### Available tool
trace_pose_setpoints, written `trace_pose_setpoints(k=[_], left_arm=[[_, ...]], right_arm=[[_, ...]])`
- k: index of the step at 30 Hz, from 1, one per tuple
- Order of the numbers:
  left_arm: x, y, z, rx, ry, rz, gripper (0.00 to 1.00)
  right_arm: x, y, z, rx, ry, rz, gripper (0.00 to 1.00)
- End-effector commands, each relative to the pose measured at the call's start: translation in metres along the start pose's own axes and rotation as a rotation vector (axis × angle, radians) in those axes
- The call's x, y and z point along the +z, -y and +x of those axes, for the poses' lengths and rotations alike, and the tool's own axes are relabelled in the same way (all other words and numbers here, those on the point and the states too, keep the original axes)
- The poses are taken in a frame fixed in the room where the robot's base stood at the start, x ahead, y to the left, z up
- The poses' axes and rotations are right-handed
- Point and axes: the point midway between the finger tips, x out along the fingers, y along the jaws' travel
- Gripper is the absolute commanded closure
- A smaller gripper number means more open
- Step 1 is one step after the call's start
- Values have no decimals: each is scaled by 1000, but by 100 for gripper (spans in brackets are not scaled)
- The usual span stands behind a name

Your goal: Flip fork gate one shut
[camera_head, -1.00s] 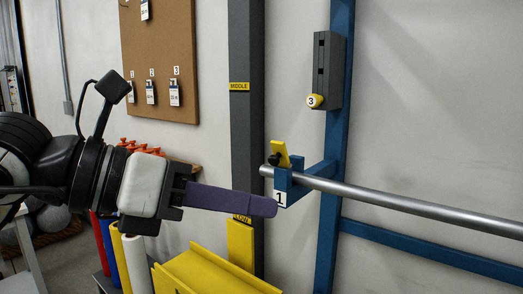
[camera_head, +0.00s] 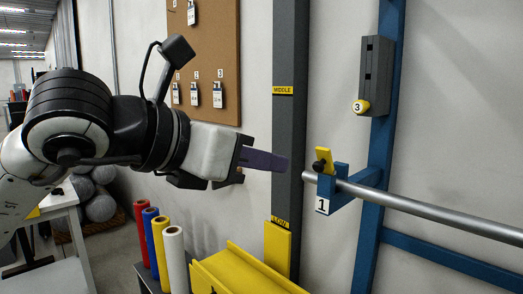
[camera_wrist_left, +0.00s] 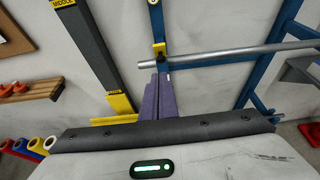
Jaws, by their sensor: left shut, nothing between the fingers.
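Fork gate one is a small yellow flap (camera_head: 324,160) with a dark knob, standing up and slightly tilted on a blue fork bracket (camera_head: 340,190) labelled 1. A grey metal pipe (camera_head: 420,208) lies through the fork, its end sticking out to the left. The flap also shows in the left wrist view (camera_wrist_left: 159,49), just beyond the fingertips. My left gripper (camera_head: 287,164) has purple fingers, shut and empty. In the head view its tips appear left of the flap, with a gap between. In the left wrist view the fingers (camera_wrist_left: 160,88) point toward the fork. My right gripper is not in view.
A dark post (camera_head: 288,120) with MIDDLE and LOW labels stands behind my fingertips. A blue upright (camera_head: 376,150) carries a grey block (camera_head: 376,75) with yellow knob 3. A yellow trough (camera_head: 245,272) and coloured rolls (camera_head: 160,245) stand below. A pegboard (camera_head: 205,60) hangs behind.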

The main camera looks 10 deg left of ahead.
Motion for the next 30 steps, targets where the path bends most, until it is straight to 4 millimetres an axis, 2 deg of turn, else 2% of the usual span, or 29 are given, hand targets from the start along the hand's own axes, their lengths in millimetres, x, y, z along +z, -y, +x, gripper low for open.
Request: trace_pose_setpoints(k=[3, 8, 12, 18, 30], left_arm=[[2, 1, 27, -3, -4, -1, 100], [2, 1, 59, -2, -3, 1, 100], [20, 1, 74, -1, 1, 2, 100], [28, 1, 85, -1, 1, 2, 100], [28, 1, 86, -1, 1, 2, 100]], right_arm=[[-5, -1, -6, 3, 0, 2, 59], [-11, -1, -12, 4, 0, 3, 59], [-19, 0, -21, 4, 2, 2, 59], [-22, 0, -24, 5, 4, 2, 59], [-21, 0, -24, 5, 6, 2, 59]])
